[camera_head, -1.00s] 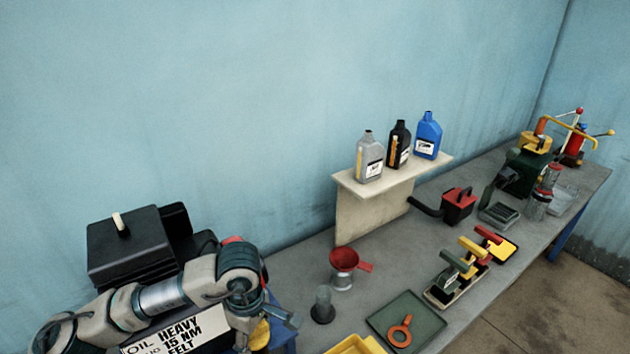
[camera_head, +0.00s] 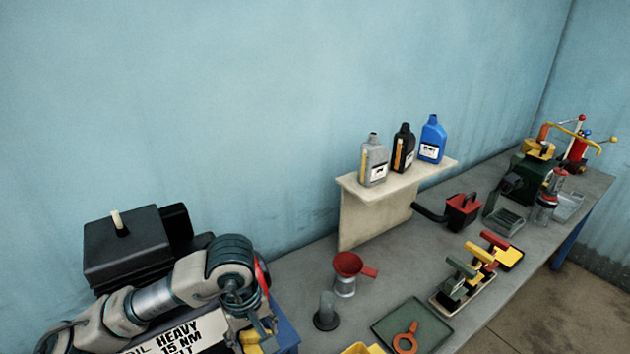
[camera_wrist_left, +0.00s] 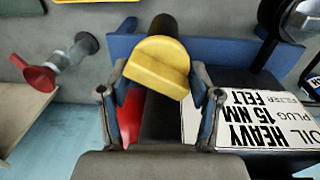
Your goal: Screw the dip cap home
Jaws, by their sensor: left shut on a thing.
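The yellow dip cap (camera_wrist_left: 158,66) sits on a dark round neck in the left wrist view, between the fingertips of my left gripper (camera_wrist_left: 158,82). The fingers are closed against its sides. In the head view my left gripper (camera_head: 254,328) is low on the left, mostly hidden by its own wrist, with a bit of yellow beside it. The thread under the cap is hidden, so I cannot tell how deep it sits. My right gripper is in neither current view.
A sign reading "OIL HEAVY" (camera_head: 180,338) stands close by the gripper. A black box (camera_head: 125,250) stands behind my arm. A red funnel (camera_head: 348,264), a green tray (camera_head: 418,327) and a shelf with several bottles (camera_head: 398,176) lie to the right. Bare bench shows between them.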

